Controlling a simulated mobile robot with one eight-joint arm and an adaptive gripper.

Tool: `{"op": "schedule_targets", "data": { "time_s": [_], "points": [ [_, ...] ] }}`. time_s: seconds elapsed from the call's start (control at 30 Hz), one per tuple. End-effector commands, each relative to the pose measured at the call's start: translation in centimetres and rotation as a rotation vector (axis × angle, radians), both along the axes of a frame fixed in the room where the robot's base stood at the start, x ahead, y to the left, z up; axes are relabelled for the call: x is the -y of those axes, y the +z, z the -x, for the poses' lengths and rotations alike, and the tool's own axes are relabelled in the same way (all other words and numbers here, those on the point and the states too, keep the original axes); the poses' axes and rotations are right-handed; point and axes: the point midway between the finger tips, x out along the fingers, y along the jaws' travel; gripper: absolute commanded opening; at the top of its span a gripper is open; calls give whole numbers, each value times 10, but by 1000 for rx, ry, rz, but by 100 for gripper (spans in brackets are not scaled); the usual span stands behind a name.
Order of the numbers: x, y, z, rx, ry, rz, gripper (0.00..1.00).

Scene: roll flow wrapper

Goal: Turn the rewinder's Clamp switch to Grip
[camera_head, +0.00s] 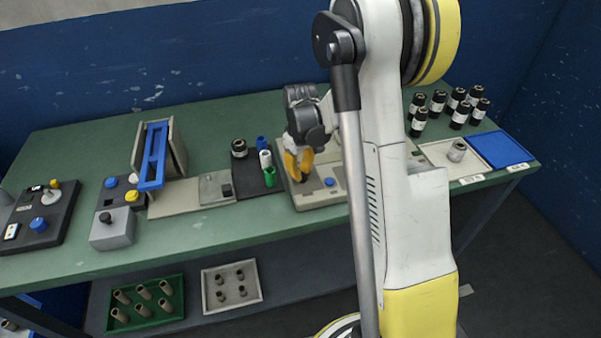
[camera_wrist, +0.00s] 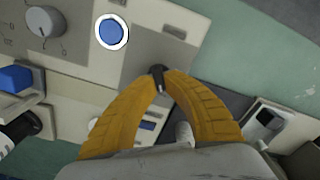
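A pale machine panel (camera_head: 312,202), which I take to be the rewinder, stands near the table's front edge. The wrist view shows a grey round knob (camera_wrist: 45,22) with a pointer and small marks; I cannot read them, so I cannot tell whether it is the Clamp switch. A blue button (camera_wrist: 112,32) with a white ring lies to its right; it also shows in the head view (camera_head: 330,182). My gripper (camera_wrist: 159,76) has its yellow fingertips together over the panel, apart from knob and button. A small dark piece shows at the tips; I cannot tell whether it is held.
Left of the panel are a dark mat with small coloured rolls (camera_head: 265,160), a blue-framed stand (camera_head: 153,158) and control boxes (camera_head: 112,228). To the right are a pale tray (camera_head: 470,166), a blue tray (camera_head: 498,148) and several black bottles (camera_head: 460,114). My arm hides part of the table.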

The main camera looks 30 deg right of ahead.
Motion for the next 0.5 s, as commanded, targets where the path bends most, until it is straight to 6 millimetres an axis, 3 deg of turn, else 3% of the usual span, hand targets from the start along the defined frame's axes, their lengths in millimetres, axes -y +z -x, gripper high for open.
{"op": "schedule_targets", "data": {
  "time_s": [0.5],
  "points": [
    [0,0,0,0,-77,-1,0]
  ]
}}
